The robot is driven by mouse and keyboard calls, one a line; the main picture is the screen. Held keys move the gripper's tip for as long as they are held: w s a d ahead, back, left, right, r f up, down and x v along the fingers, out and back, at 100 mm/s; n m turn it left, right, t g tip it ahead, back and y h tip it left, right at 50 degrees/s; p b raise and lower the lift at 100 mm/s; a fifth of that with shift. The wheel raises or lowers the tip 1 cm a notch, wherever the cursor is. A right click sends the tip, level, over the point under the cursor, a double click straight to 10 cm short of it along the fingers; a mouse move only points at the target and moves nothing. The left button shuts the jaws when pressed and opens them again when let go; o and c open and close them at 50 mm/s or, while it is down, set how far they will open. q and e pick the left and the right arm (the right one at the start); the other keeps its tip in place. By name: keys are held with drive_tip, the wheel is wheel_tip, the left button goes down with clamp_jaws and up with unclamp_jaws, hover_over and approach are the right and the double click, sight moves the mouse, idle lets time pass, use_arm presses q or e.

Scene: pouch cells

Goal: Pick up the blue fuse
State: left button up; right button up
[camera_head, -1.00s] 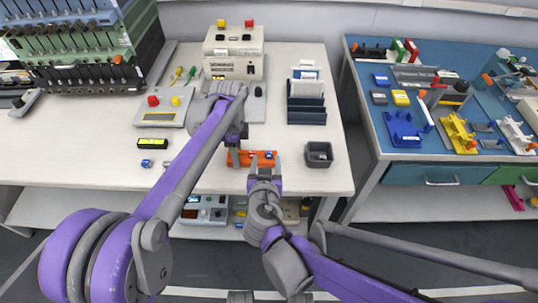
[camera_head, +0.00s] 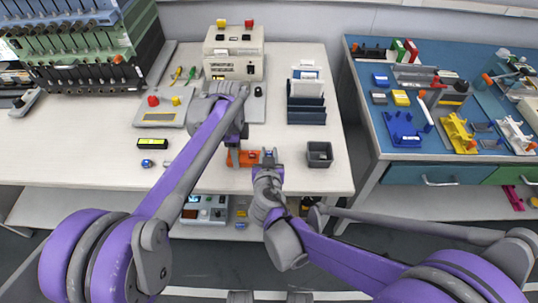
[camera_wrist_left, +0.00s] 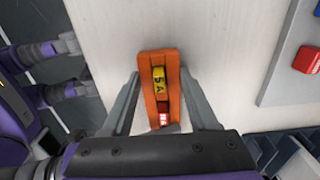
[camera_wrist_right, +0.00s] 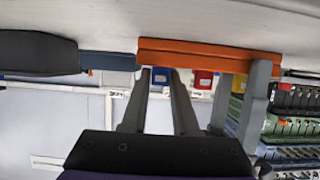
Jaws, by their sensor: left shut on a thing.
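An orange holder (camera_head: 245,158) is held just off the table's front area. My left gripper (camera_wrist_left: 160,100) is shut across it, one finger on each side. The left wrist view shows a yellow "5A" face (camera_wrist_left: 158,80) and a red-labelled piece (camera_wrist_left: 164,116) in the holder. The blue fuse (camera_wrist_right: 160,76) stands at the holder's right end in the head view (camera_head: 269,153). A red piece (camera_wrist_right: 203,79) shows beside it in the right wrist view. My right gripper (camera_wrist_right: 161,82) is open, its fingertips on either side of the blue fuse; I cannot tell if they touch it.
A grey bin (camera_head: 319,154) stands right of the holder. A small blue piece (camera_head: 147,163) and a yellow-black block (camera_head: 152,144) lie to the left. A button box (camera_head: 163,112) is behind. The table's front edge is close under both arms.

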sight(269, 153)
clamp_jaws()
wheel_tip(269, 153, up, 10)
drive_tip(key=shift+r, duration=0.1)
idle(0.5)
use_arm(q)
drive_tip(key=o, duration=1.5)
